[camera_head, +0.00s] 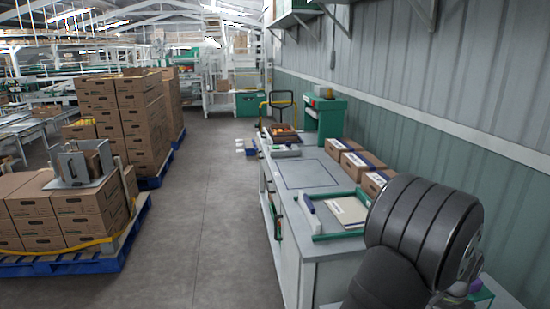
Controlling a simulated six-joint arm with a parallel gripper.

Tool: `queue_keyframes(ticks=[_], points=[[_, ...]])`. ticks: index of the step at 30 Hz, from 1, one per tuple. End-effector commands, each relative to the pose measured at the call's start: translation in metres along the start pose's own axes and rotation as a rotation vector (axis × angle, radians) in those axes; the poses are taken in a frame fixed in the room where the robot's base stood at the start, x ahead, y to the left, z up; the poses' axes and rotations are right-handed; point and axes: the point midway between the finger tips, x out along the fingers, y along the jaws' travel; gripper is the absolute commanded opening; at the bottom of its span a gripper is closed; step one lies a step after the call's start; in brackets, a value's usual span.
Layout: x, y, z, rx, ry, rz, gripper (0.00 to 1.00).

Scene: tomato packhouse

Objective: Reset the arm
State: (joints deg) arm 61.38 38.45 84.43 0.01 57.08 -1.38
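A large black rounded arm link (425,225) of mine fills the lower right of the head view, in front of the near end of the workbench (315,255). My gripper does not show in this view, so I cannot see its fingers or whether it holds anything.
The bench carries a green-edged tray (311,212) with papers, several cardboard boxes (355,165) along the wall, and a green machine (325,118) at its far end. Boxes on blue pallets (75,265) stand at left. The grey aisle floor (205,190) between is mostly clear.

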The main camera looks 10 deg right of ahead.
Motion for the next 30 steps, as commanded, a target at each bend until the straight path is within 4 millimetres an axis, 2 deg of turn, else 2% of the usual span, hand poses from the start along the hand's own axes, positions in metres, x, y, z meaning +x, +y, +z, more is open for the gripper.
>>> queue_keyframes(ticks=[7, 10, 20, 30], points=[[0.002, 0.0, 0.0, 0.0, -0.001, 0.0, 0.0], [-0.006, 0.0, 0.0, 0.0, 0.002, 0.0, 0.0], [-0.066, 0.0, -0.001, 0.0, 0.004, 0.0, 0.0], [0.007, 0.0, 0.001, 0.0, -0.005, 0.0, 0.0]])
